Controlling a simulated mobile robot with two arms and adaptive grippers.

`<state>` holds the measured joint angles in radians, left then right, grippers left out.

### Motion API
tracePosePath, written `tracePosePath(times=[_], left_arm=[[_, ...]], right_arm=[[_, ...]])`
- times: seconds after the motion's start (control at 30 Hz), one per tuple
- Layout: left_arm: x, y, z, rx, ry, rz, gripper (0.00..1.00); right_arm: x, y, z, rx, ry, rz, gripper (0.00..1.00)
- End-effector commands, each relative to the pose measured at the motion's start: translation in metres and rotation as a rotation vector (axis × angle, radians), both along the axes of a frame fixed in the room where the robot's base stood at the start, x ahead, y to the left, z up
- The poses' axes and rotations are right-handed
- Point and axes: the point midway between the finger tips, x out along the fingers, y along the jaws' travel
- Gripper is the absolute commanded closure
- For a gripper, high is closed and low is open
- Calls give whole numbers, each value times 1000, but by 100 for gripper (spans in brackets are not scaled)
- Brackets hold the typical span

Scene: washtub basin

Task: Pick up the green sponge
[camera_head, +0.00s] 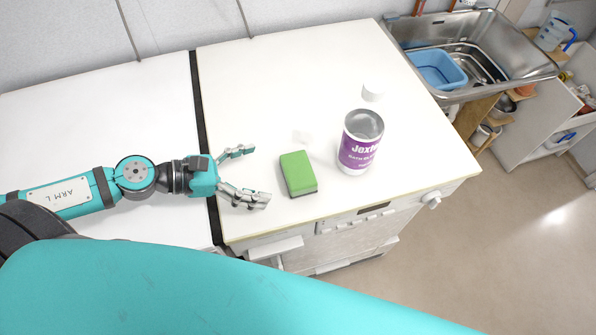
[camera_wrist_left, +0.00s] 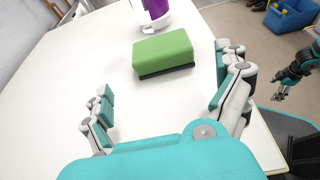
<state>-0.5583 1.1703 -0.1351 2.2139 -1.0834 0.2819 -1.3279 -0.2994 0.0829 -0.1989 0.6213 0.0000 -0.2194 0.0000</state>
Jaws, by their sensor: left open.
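The green sponge (camera_head: 298,172) lies on the white counter top (camera_head: 290,70), near its front edge; it has a dark layer underneath. It also shows in the left wrist view (camera_wrist_left: 163,50), beyond my fingers and between their directions. My left gripper (camera_head: 258,176) is open and empty, just left of the sponge, with its fingers pointing at it. A gap shows between fingers and sponge. In the left wrist view its fingers (camera_wrist_left: 164,72) are spread wide. My right gripper (camera_wrist_left: 280,95) shows small at the right of the left wrist view; its jaws are too small to judge.
A white and purple container (camera_head: 358,156) stands close to the sponge's right; its lower part shows in the left wrist view (camera_wrist_left: 152,14). A white cap (camera_head: 373,91) is behind it. A metal sink (camera_head: 490,30) with a blue basin (camera_head: 436,70) is at the far right.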

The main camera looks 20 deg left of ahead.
Motion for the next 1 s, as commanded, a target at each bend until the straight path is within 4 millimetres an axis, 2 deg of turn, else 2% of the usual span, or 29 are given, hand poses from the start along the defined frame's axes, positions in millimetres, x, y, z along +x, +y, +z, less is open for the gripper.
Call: tracePosePath(times=[0.2, 0.47, 0.7, 0.83, 1.0], left_arm=[[11, -13, -5, -1, -2, 4, 0], [16, -21, -9, -2, -1, 2, 0], [30, -46, -14, -4, -2, 1, 0], [37, -57, -24, -3, -1, 1, 0], [39, -61, -30, 0, 0, -1, 0]], right_arm=[[0, 0, 10, 0, -1, 0, 16], [0, 2, 15, 2, 0, -1, 16], [-1, 5, 44, 6, 1, -1, 16], [-1, 6, 49, 7, 2, -1, 16], [-1, 5, 49, 6, 2, 0, 16]])
